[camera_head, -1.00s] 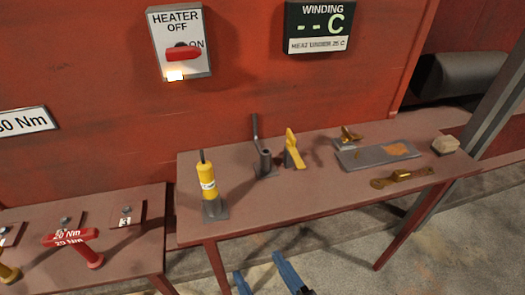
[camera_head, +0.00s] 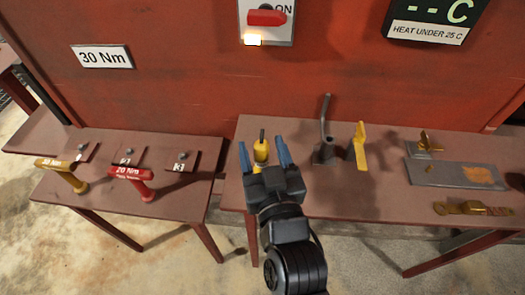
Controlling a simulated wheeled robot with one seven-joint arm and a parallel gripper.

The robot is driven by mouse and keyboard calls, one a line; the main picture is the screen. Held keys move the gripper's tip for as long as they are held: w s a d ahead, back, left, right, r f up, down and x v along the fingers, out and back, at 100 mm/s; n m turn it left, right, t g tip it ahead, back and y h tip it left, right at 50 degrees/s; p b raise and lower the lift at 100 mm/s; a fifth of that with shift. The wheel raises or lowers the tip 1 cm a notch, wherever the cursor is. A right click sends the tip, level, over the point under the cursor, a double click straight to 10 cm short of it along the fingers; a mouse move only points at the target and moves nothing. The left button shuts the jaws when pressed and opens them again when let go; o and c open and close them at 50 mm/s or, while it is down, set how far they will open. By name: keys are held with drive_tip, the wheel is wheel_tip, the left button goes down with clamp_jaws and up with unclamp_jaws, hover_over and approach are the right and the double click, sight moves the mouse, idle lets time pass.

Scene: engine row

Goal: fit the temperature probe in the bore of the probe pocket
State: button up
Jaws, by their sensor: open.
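The temperature probe (camera_head: 260,151) is a yellow cylinder with a dark tip, upright at the left end of the right table. My gripper (camera_head: 263,150) is open, its two blue fingers to the left and right of the probe in the picture. My gripper's body hides the probe's lower part and its stand, and I cannot tell whether the fingers touch it. A dark grey upright socket with a bent rod behind it (camera_head: 324,151), which looks like the probe pocket, stands to the right of my gripper. Its bore looks empty.
A yellow flag-like piece (camera_head: 359,147) stands just right of the socket. Further right are a grey plate (camera_head: 455,175) and brass parts (camera_head: 472,208). The left table (camera_head: 120,195) holds red (camera_head: 132,173) and yellow (camera_head: 64,174) torque tools. The red wall (camera_head: 200,70) stands behind.

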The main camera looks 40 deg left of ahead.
drive_tip(key=shift+w+a, duration=0.45)
drive_tip(key=shift+a, duration=0.05)
drive_tip(key=shift+c, duration=0.3)
drive_tip(key=c, duration=1)
